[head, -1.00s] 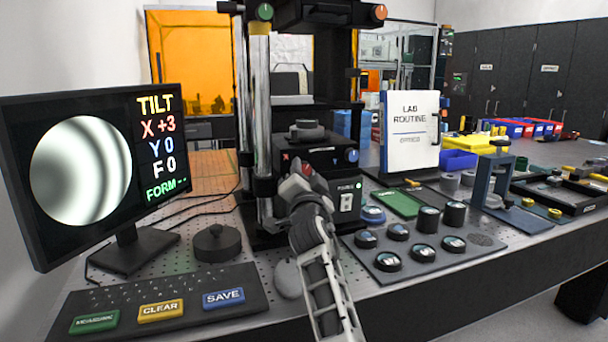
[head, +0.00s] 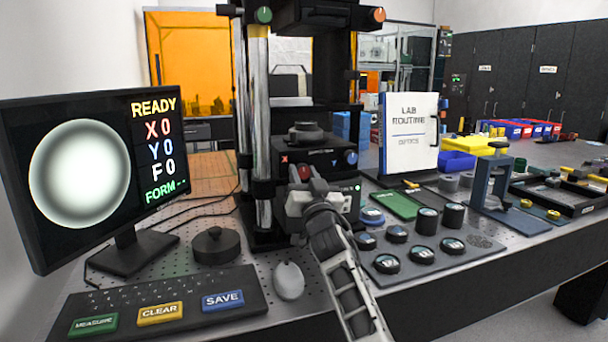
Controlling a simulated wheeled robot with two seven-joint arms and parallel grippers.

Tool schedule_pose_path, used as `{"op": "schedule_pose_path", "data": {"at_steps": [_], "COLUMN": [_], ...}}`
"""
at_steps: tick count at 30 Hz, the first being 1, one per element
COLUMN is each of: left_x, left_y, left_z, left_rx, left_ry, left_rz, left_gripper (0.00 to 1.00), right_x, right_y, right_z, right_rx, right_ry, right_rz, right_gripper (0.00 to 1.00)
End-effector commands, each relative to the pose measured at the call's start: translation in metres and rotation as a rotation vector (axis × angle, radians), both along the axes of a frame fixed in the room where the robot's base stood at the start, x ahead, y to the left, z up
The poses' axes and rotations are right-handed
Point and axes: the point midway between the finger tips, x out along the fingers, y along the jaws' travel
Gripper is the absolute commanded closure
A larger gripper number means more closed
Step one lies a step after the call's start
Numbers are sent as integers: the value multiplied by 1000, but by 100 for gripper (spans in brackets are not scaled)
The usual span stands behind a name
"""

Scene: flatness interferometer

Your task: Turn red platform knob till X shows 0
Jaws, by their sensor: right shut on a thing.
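The red platform knob (head: 304,173) is on the front left of the black platform (head: 318,158) of the interferometer. My right gripper (head: 302,184) is shut on the red knob; its fingertips are partly hidden behind the gripper body. The monitor (head: 80,170) at the left shows READY, X 0, Y 0 and F 0, with FORM blank. Its round picture is a bright, even disc with no stripes. The blue knob (head: 351,158) is at the platform's front right, apart from my gripper. My left gripper is not in view.
A keyboard (head: 200,285) with MEASURE, CLEAR and SAVE keys lies in front. A mouse (head: 289,281) and a black round weight (head: 215,246) stand left of my arm. A lens tray (head: 415,262) lies to the right. A lab routine binder (head: 410,135) stands behind.

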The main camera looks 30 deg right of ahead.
Motion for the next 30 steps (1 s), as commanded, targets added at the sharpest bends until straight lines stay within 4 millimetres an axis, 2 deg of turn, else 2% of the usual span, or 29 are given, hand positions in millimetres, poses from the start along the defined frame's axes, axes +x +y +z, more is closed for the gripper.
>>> {"op": "schedule_pose_path", "data": {"at_steps": [13, 14, 16, 26, 30], "left_x": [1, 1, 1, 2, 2], "left_y": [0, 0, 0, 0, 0], "left_z": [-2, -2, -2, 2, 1], "left_rx": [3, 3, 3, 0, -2], "left_ry": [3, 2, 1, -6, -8], "left_rz": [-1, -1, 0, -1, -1], "left_gripper": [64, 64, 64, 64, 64], "right_x": [0, 0, 0, -2, -16], "right_y": [0, 0, 0, 1, 5], "right_z": [-1, -2, -1, -2, -10], "right_rx": [-12, -12, -12, -12, -12], "right_ry": [6, 6, 6, 4, 6], "right_rz": [0, 0, 0, 1, 0], "right_gripper": [91, 65, 46, 46, 46]}}
